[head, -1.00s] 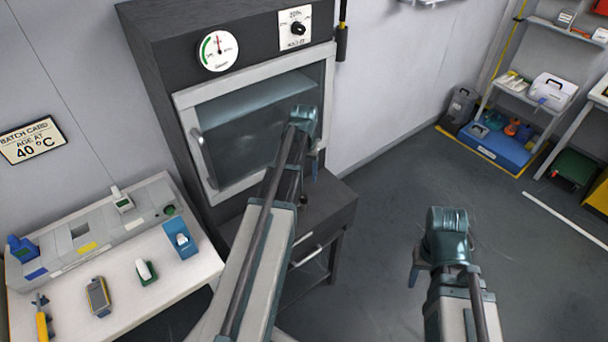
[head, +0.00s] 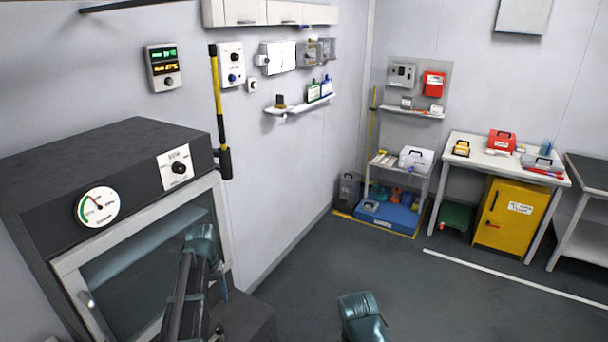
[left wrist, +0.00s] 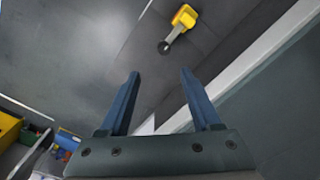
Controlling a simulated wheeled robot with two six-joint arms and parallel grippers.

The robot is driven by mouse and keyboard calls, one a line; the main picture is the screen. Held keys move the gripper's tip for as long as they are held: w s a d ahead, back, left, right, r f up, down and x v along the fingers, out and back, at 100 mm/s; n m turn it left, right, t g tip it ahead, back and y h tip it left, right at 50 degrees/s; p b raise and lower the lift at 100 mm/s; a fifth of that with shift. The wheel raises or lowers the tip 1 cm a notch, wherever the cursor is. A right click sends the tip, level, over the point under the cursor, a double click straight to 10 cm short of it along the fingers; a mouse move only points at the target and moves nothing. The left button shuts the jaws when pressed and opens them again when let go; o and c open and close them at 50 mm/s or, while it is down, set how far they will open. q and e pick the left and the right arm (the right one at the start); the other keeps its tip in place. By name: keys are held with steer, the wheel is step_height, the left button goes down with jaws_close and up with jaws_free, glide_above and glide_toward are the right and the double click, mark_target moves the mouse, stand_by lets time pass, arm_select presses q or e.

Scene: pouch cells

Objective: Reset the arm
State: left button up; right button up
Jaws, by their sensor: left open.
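My left arm (head: 185,290) reaches up in front of the dark oven's glass door (head: 140,262) in the head view. Part of my left gripper (head: 223,290) shows there beside the door frame, mostly hidden behind the wrist. In the left wrist view my left gripper (left wrist: 158,76) is open, with two blue fingers apart and nothing between them. My right arm's teal wrist (head: 362,315) shows at the bottom edge of the head view; its gripper is out of the picture.
The oven (head: 110,165) with its gauge and knob stands close on the left. A black-and-yellow bar (head: 220,110) hangs on the wall. A yellow cabinet (head: 510,222), a white table and a blue bin (head: 390,217) stand farther back. The floor (head: 440,300) between is clear.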

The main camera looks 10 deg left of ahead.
arm_select(q)
steer(key=s+d+m, duration=0.2)
steer(key=s+d, duration=0.3)
steer(key=d, duration=0.5)
steer(key=s+d+f+m+b, duration=0.1)
steer(key=s+d+m, duration=0.2)
steer(key=s+d, duration=0.3)
steer(key=s+d+f+m+y+b, duration=0.1)
steer(key=s+d+m, duration=0.2)
steer(key=d, duration=1)
steer(key=shift+s+d+f, duration=0.2)
steer(key=shift+s+d, duration=0.2)
steer(key=shift+s, duration=0.8)
steer(key=shift+a, duration=0.1)
